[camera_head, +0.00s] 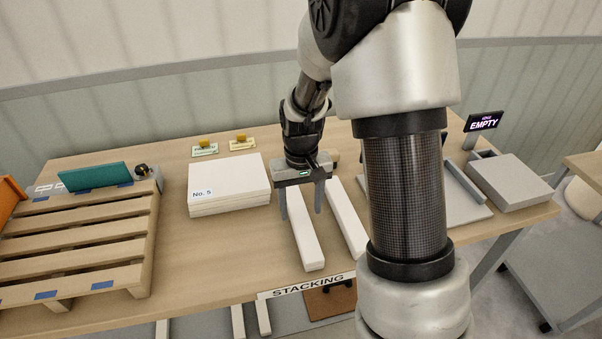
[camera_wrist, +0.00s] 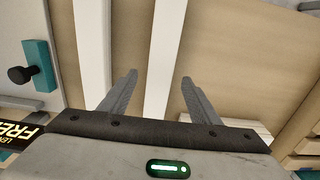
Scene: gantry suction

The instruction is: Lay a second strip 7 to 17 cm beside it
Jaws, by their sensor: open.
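Two long white strips lie side by side with a gap of bare wood between them, running from back to front. The left strip (camera_head: 308,244) reaches toward the table's front edge, and the right strip (camera_head: 345,217) is partly hidden by my arm. My gripper (camera_head: 301,214) is open over the far part of the left strip. In the wrist view, that same strip (camera_wrist: 160,50) runs between my open fingers (camera_wrist: 159,77), with space on both sides. The other strip (camera_wrist: 93,45) lies outside the fingers, to the left. My gripper holds nothing.
A white stack (camera_head: 229,190) marked "No. 5" stands left of the strips. A wooden pallet (camera_head: 78,248) fills the table's left. A grey box (camera_head: 510,180) and an "EMPTY" display (camera_head: 484,121) stand at the right. A "STACKING" label (camera_head: 307,286) marks the front edge.

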